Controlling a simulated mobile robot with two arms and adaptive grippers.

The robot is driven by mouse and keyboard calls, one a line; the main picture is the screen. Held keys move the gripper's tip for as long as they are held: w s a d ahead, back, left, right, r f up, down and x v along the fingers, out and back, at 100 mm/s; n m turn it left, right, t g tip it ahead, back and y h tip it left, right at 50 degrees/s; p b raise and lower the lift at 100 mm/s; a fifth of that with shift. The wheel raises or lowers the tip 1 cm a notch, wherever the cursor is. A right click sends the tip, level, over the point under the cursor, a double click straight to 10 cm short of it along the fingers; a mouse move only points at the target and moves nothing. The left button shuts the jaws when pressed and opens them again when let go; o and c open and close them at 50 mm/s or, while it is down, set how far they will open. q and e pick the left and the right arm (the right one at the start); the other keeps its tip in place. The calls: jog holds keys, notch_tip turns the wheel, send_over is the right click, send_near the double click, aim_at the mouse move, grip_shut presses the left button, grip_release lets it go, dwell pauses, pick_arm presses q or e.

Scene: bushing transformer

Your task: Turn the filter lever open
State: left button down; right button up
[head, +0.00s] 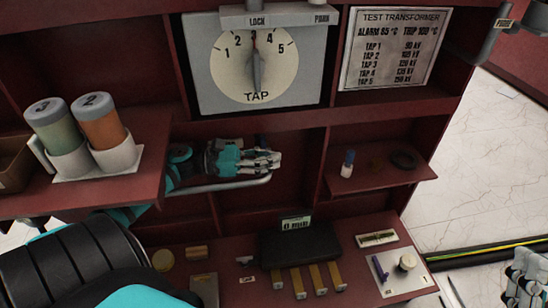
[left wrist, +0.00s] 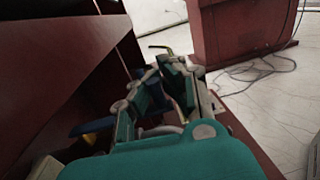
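My left gripper (head: 272,160) is in the shelf bay under the tap dial, above a grey bar (head: 225,186). Its fingers lie close together, pointing right. They also show in the left wrist view (left wrist: 172,72); I see nothing held, and the angle hides how wide they are. No filter lever can be made out for certain. A small blue part (head: 261,139) shows just behind my left gripper. In the left wrist view, a blue piece (left wrist: 90,127) lies left of the fingers, partly hidden by them. My right gripper (head: 522,285) is at the lower right edge, partly cut off.
The tap dial (head: 254,60) is above. Two capped jars (head: 80,132) stand on the left shelf. A small blue-capped bottle (head: 347,163) and dark ring (head: 404,159) sit on the right shelf. The lower shelf holds a black box (head: 298,243) and a white plate (head: 402,272).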

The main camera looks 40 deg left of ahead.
pick_arm(q)
jog(key=shift+w+a+r, duration=0.1)
jog(key=shift+w+a, duration=0.05)
jog(key=shift+a, duration=0.35)
jog(key=c, duration=1.4)
grip_release()
jog(key=shift+s+a, duration=0.25)
jog(key=shift+o, duration=0.2)
jog(key=shift+d, duration=0.1)
pick_arm(e)
jog(key=shift+a, duration=0.3)
pick_arm(q)
jog(key=v, duration=1.2)
pick_arm(e)
jog(key=shift+d, duration=0.15)
pick_arm(q)
jog(key=shift+d, duration=0.15)
